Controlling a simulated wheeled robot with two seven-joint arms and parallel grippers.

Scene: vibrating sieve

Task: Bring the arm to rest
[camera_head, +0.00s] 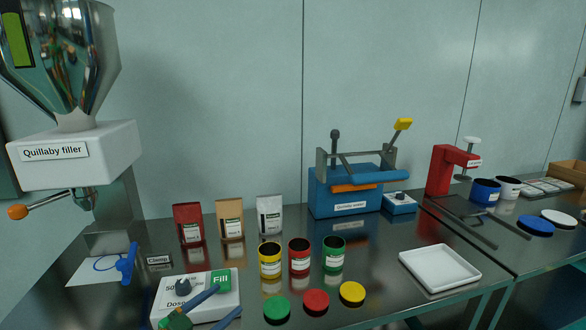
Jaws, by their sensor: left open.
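My left gripper (228,299) shows at the bottom edge, low on the left side of the head view. Its two blue fingers are apart with nothing seen between them, and its green part is cut off by the frame edge. It is in front of the white dose box (168,297) with the green Fill button and covers part of it. I cannot tell whether it touches the box. My right gripper is not in view.
The filler (95,148) stands at the left with a blue clamp handle (127,264). Three pouches (230,220), three open jars (299,256) and three lids (316,301) stand mid-table. A blue sealer (345,195), white tray (440,268) and red press (440,172) are farther right.

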